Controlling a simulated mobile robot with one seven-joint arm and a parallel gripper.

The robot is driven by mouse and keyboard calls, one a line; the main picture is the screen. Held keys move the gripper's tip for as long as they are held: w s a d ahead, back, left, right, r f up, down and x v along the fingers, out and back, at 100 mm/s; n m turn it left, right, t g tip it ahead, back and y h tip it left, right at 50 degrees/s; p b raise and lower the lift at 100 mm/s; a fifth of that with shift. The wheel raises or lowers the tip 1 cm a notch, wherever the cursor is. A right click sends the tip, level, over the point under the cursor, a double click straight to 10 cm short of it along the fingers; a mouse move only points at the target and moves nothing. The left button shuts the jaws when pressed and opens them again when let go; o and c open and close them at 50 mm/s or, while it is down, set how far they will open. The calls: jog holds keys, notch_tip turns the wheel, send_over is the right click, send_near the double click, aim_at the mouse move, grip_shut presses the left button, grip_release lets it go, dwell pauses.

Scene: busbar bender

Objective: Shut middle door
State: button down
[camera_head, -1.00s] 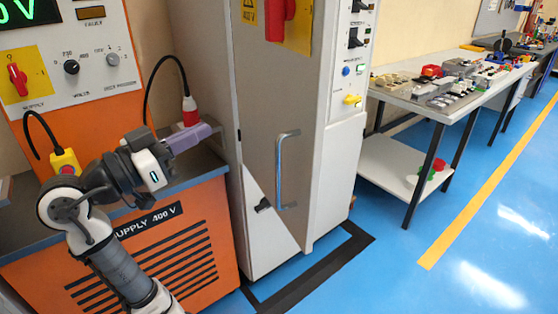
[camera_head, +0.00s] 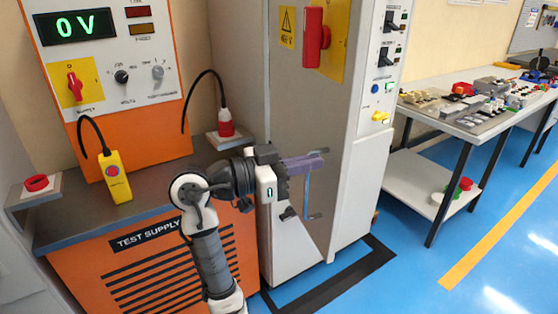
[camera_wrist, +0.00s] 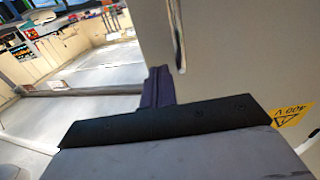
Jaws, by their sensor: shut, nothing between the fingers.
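The tall grey cabinet door (camera_head: 285,115) carries a red rotary switch (camera_head: 316,36) on a yellow plate and a vertical metal handle (camera_head: 308,205). Its slanted lower edge against the white cabinet base suggests it is ajar; how far is unclear. My gripper (camera_head: 318,161), with purple fingers, is shut and empty. It is in front of the door, overlapping the upper part of the handle in the head view; contact cannot be told. In the wrist view, the shut fingers (camera_wrist: 159,85) are beside the handle (camera_wrist: 178,40), with the door panel (camera_wrist: 240,50) on the right.
The orange test supply bench (camera_head: 160,265) stands left of the cabinet, with a yellow pendant (camera_head: 115,177) and a red plug (camera_head: 225,123) on top. A workbench (camera_head: 470,118) with parts is at right. Blue floor (camera_head: 410,270) is clear in front, with black marking by the cabinet.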

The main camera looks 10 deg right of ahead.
jog(key=shift+w+d+p, duration=0.15)
jog(key=shift+d+p, duration=0.15)
jog(key=shift+d, duration=1.05)
